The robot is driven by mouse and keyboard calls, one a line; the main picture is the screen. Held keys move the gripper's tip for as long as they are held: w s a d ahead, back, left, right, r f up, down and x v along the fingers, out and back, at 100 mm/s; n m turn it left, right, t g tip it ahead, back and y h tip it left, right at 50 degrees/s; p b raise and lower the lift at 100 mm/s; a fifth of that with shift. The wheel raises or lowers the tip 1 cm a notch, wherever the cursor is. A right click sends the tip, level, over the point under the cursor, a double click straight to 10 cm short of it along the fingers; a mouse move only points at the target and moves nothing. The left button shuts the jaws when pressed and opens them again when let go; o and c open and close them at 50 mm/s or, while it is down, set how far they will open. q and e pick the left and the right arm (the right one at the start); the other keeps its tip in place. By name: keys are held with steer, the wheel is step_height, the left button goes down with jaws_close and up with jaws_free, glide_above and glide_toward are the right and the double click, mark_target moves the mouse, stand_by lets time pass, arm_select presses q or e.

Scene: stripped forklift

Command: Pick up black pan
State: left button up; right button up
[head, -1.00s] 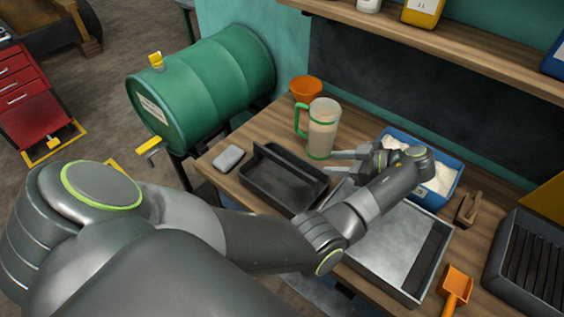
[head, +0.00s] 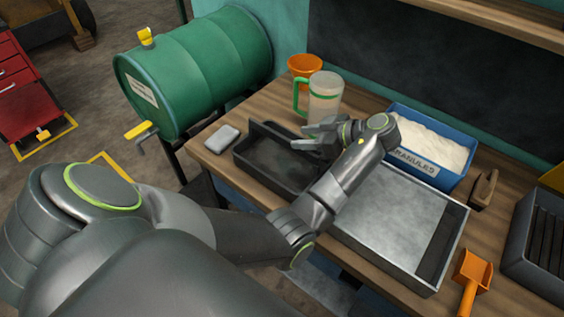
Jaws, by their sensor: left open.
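The black pan (head: 262,166) is a dark rectangular tray with a raised back wall, lying on the wooden bench (head: 215,145). My left gripper (head: 303,138) is open and empty, with its fingers pointing left over the pan's back right part. My forearm and wrist hide the pan's right end. I cannot tell whether the fingers touch the pan. My right gripper is not in view.
A clear jug with green handle (head: 323,95) stands just behind my gripper, with an orange funnel (head: 304,67) beyond. A grey metal tray (head: 395,215) and blue granules bin (head: 428,168) are right. A grey block (head: 222,138) lies left. An orange scoop (head: 472,270) lies front right.

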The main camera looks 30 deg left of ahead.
mark_target(284, 137)
arm_select(q)
steer(key=shift+s+a+f+b, duration=0.1)
steer(key=shift+a+f+b, duration=0.25)
steer(key=shift+a, duration=0.2)
steer(key=p+x, duration=0.2)
steer(key=x, duration=0.1)
steer(key=shift+a+r, duration=0.2)
steer(key=shift+r, duration=0.05)
steer(key=shift+s+a+f, duration=0.1)
steer(key=shift+a+f, duration=0.2)
steer(key=shift+a, duration=0.05)
steer(key=shift+d, duration=0.15)
steer(key=c, duration=0.9)
jaws_close()
steer(key=shift+r, duration=0.1)
